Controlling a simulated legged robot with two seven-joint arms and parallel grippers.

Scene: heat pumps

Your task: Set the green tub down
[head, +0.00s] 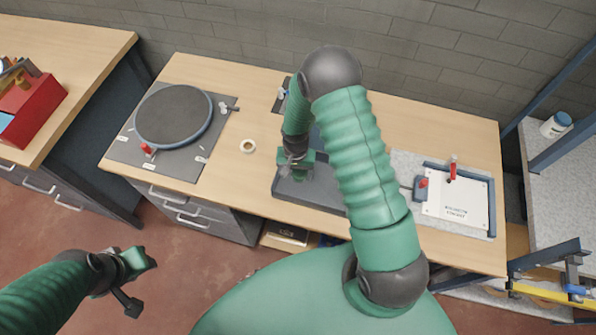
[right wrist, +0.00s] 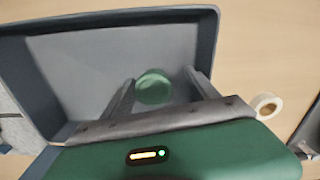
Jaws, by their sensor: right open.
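The green tub (right wrist: 153,88) shows in the right wrist view as a small round green shape. It is over the floor of the grey tray (right wrist: 85,62), between the fingers of my right gripper (right wrist: 160,77). These fingers are open, with a gap to the tub on both sides. Whether the tub's base touches the tray floor is hard to tell. In the head view my right gripper (head: 296,166) points down over the tray (head: 310,198), and I cannot make out the tub there. My left gripper (head: 136,282) is low at the left, away from the table; its jaw state is unclear.
A roll of tape (head: 248,146) lies left of the tray. A dark round turntable (head: 174,115) is farther left. A white clipboard-like panel (head: 458,204) with red clamps is at the right. A red toolbox (head: 32,108) stands on another bench. Table around the tape is clear.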

